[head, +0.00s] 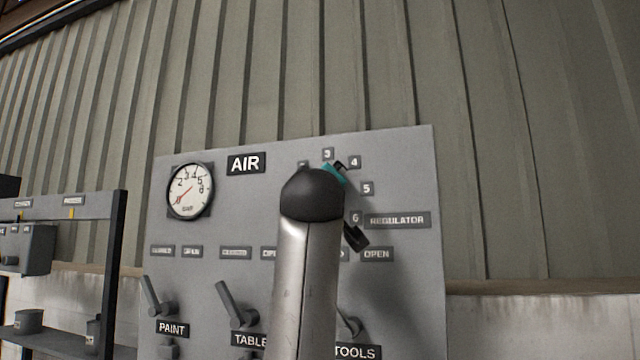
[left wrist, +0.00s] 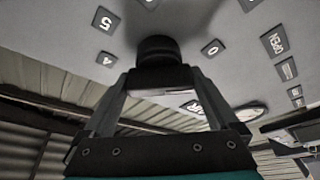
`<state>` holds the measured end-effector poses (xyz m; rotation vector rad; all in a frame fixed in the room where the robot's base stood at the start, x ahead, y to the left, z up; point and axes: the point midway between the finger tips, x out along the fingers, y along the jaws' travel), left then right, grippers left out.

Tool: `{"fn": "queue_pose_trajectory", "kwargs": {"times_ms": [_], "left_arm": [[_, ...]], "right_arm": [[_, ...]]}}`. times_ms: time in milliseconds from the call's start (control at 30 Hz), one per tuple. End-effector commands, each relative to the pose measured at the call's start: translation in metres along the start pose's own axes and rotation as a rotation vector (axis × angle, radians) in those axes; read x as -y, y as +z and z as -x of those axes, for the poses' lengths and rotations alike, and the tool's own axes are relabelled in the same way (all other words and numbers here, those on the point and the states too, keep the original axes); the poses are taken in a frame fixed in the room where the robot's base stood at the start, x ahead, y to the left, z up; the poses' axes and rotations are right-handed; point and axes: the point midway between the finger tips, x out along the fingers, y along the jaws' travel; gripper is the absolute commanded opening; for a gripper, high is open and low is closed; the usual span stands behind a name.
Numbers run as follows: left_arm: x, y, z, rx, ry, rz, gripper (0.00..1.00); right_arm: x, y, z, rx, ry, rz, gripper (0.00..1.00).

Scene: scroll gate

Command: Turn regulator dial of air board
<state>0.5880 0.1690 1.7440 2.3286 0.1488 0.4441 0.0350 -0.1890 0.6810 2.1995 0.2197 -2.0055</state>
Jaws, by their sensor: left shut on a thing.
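The grey air board (head: 205,228) stands in front of me, with an "AIR" label and number plates around the regulator. The regulator dial is hidden behind my left arm in the head view. In the left wrist view it is a dark round knob (left wrist: 158,48) on the board. My left gripper (left wrist: 158,76) has its two fingers on either side of the knob, shut on it. My right gripper is in neither view.
A round gauge (head: 190,191) is at the board's upper left, its red needle pointing lower left. Valve levers for paint (head: 154,297), table (head: 236,304) and tools (head: 348,322) stick out below. A dark rack (head: 117,270) stands left. Corrugated wall is behind.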

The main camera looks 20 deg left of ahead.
Motion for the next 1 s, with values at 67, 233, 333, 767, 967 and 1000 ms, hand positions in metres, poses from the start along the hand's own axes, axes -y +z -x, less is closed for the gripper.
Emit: {"fn": "queue_pose_trajectory", "kwargs": {"times_ms": [67, 233, 333, 767, 967, 1000], "left_arm": [[0.0001, -0.0007, -0.0002, -0.001, -0.007, 0.012, 0.38], [0.0004, -0.0010, -0.0001, -0.002, -0.012, 0.022, 0.38], [0.0005, -0.0012, 0.0000, -0.003, -0.012, 0.024, 0.38], [0.0002, -0.0014, 0.0001, -0.003, -0.011, 0.024, 1.00], [-0.0001, -0.0005, 0.0053, -0.003, -0.008, 0.024, 1.00], [-0.0001, 0.0000, 0.0088, -0.003, -0.007, 0.025, 1.00]], "right_arm": [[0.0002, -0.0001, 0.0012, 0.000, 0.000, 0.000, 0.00], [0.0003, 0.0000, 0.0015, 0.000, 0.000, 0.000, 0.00], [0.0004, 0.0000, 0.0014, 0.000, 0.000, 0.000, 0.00], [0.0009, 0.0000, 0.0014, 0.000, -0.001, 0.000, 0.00], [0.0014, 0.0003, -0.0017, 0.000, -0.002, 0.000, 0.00], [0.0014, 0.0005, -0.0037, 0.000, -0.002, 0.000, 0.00]]}}
